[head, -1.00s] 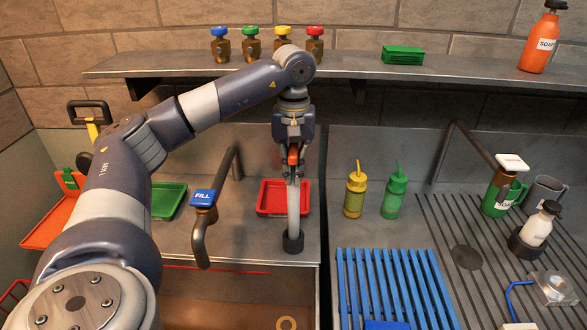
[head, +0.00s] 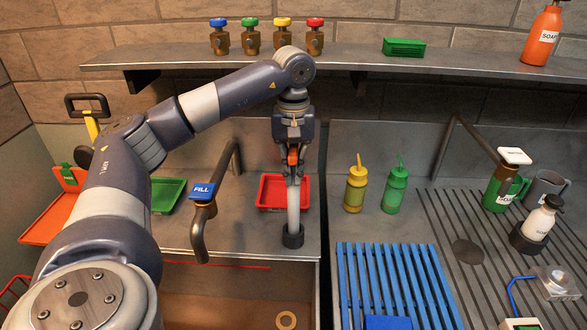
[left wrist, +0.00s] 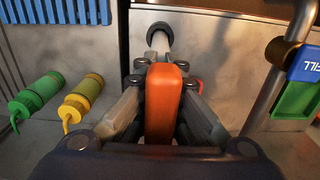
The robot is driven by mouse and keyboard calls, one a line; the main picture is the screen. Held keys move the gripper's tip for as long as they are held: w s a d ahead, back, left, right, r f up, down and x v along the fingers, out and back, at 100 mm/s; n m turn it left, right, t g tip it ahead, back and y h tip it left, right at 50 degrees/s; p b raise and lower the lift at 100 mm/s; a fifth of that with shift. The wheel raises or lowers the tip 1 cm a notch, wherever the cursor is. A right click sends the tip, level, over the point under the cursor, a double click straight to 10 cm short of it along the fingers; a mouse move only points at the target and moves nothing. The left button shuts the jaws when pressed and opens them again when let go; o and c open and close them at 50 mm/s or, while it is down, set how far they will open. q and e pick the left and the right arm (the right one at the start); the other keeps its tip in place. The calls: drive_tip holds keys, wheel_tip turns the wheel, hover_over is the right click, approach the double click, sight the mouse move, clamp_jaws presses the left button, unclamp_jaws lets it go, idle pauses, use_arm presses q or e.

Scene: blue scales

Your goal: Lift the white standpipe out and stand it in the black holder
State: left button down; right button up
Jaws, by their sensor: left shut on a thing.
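The white standpipe (head: 293,205) stands upright with its lower end in the black holder (head: 293,236), on the metal ledge behind the sink. Its orange top is between the fingers of my left gripper (head: 293,152), which is shut on it from above. In the left wrist view the orange top (left wrist: 164,100) fills the space between the fingers, and the white pipe runs from it to the black holder (left wrist: 159,34). Whether the pipe rests on the holder's bottom is hidden. My right gripper is not in view.
A red tray (head: 270,192) lies just behind the pipe. The blue-handled FILL tap (head: 202,195) stands to its left. Yellow (head: 355,188) and green (head: 394,191) bottles stand to the right, beyond a dark gap. A blue rack (head: 395,280) lies in front of them. The sink basin (head: 225,290) is in front.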

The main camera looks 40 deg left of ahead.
use_arm(q)
drive_tip(key=shift+f, duration=0.2)
drive_tip(key=c, duration=1.7)
unclamp_jaws()
wheel_tip(320, 180, up, 12)
